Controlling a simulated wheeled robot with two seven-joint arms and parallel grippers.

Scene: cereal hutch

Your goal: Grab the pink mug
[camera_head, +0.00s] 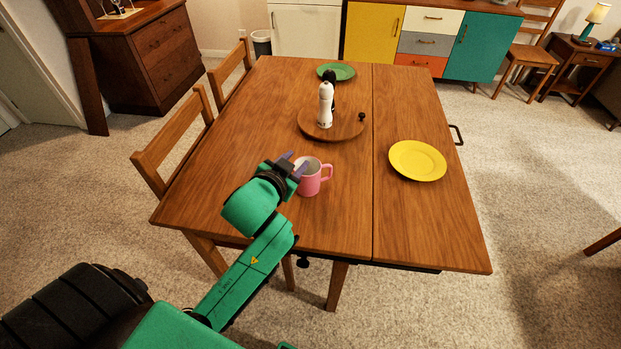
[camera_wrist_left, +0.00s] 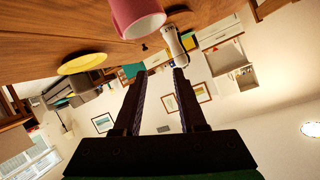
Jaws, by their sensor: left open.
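The pink mug (camera_head: 311,178) stands upright on the wooden table near its front edge, with its handle to the right in the head view. My left gripper (camera_head: 293,164) is at the mug's left side, open and empty, with its fingers close to the mug. I cannot tell whether they touch it. In the left wrist view, the picture is upside down and the mug (camera_wrist_left: 137,16) shows at the top, beyond and outside the gap between the open fingers (camera_wrist_left: 161,82). My right gripper is not in view.
A yellow plate (camera_head: 417,160) lies to the right, a green plate (camera_head: 343,71) at the back. Chairs (camera_head: 172,142) line the left side.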

